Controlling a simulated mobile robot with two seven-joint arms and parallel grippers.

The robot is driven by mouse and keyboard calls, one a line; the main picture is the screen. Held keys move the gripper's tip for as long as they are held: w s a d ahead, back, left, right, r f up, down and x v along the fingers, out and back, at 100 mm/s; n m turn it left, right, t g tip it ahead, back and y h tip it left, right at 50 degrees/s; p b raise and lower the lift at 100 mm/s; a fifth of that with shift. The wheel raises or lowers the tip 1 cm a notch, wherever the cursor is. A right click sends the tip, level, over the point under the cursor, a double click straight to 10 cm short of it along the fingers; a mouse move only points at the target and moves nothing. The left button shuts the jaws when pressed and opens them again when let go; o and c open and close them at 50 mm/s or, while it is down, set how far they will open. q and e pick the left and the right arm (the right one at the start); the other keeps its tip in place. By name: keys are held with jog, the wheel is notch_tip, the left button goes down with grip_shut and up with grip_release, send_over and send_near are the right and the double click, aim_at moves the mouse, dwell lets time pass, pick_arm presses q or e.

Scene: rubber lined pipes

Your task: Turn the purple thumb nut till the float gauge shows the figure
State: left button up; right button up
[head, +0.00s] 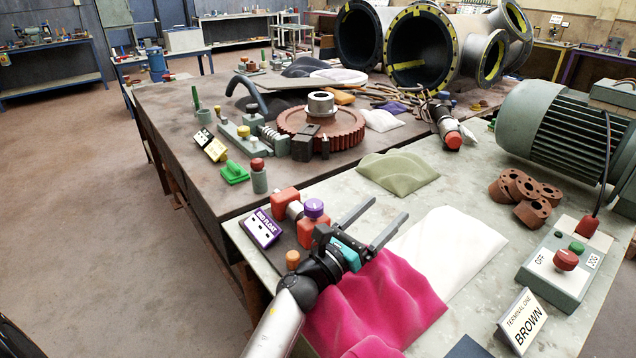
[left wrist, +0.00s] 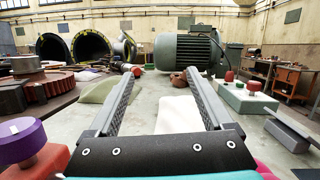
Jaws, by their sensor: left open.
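The purple thumb nut (head: 314,208) sits upright on a red block of a small fixture at the table's near left edge. It also shows at the left edge of the left wrist view (left wrist: 20,140). A purple and white placard (head: 264,228), seemingly reading END FLOAT, stands left of the nut; its small marks are too small to read, and I cannot make out a gauge figure. My left gripper (head: 387,209) is open and empty. Its fingers reach past the nut on its right, apart from it, pointing toward the back of the table. My right gripper is not in view.
A magenta cloth (head: 385,300) and a white cloth (head: 445,255) lie beside and beyond my left gripper. An orange-topped knob (head: 292,259) stands close to my wrist. A switch box (head: 565,262), brown flanged parts (head: 526,194) and a motor (head: 555,125) are at right.

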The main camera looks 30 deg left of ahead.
aim_at(316, 202)
pick_arm(q)
jog(key=s+a+f+n+g+y+p, duration=0.25)
jog(key=s+a+n+y+p, duration=0.2)
jog(key=s+a+y, duration=0.7)
jog(key=shift+n+h, duration=0.35)
jog(key=x, duration=0.8)
jog(key=f+x, duration=0.1)
jog(key=x, duration=0.4)
jog(key=shift+a, duration=0.1)
jog(key=shift+b+x, duration=0.3)
jog(key=shift+x, duration=0.45)
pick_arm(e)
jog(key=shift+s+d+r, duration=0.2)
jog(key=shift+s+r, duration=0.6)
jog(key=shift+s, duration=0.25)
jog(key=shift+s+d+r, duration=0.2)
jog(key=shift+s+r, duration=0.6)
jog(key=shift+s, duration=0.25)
pick_arm(q)
grip_shut()
